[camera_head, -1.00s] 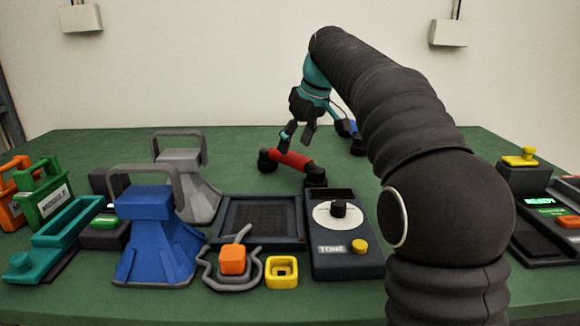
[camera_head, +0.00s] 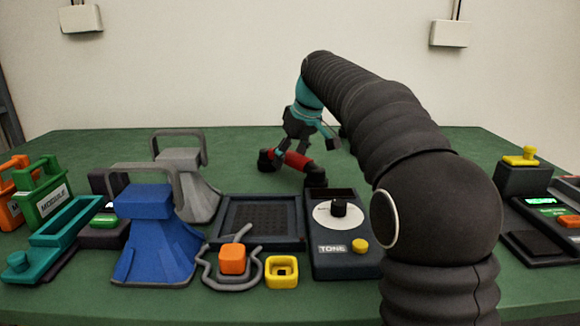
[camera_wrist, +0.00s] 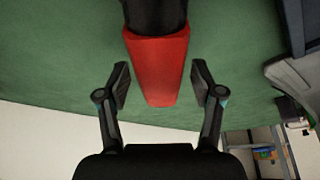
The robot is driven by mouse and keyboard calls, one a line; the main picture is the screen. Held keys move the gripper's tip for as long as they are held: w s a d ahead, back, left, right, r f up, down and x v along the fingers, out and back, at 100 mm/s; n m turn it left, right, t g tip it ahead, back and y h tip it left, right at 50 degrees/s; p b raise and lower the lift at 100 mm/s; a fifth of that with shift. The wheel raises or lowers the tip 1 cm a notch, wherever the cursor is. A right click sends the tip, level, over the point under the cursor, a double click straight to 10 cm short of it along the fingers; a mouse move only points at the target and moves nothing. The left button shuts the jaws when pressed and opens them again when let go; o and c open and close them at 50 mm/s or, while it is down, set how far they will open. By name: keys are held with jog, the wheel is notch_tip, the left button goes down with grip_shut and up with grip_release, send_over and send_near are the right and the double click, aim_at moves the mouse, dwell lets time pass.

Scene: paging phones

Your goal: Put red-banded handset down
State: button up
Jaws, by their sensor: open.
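The red-banded handset (camera_head: 298,161) lies on the green table behind the dial box, with dark ends and a red middle. In the wrist view its red band (camera_wrist: 158,72) reaches lengthwise between the two fingers. My gripper (camera_wrist: 160,86) is open, with a finger on each side and a visible gap to the band on both sides. In the head view my gripper (camera_head: 308,146) is low over the handset and covers part of it. I cannot tell how far the fingertips are above the table.
The TONE dial box (camera_head: 343,262) and a dark tray (camera_head: 228,240) stand in front of the handset. A grey stand (camera_head: 197,200) and a blue stand (camera_head: 150,250) with hoops rise on the left. Green table is clear at the back left.

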aim_at(290, 153)
jog(key=shift+f, duration=0.1)
dwell(0.3)
grip_shut()
notch_tip(290, 153, up, 4)
jog(key=shift+r+p, duration=0.2)
jog(key=shift+p, duration=0.15)
jog(key=s+d+r, duration=0.4)
jog(key=d+r, duration=0.3)
jog(key=d, duration=0.4)
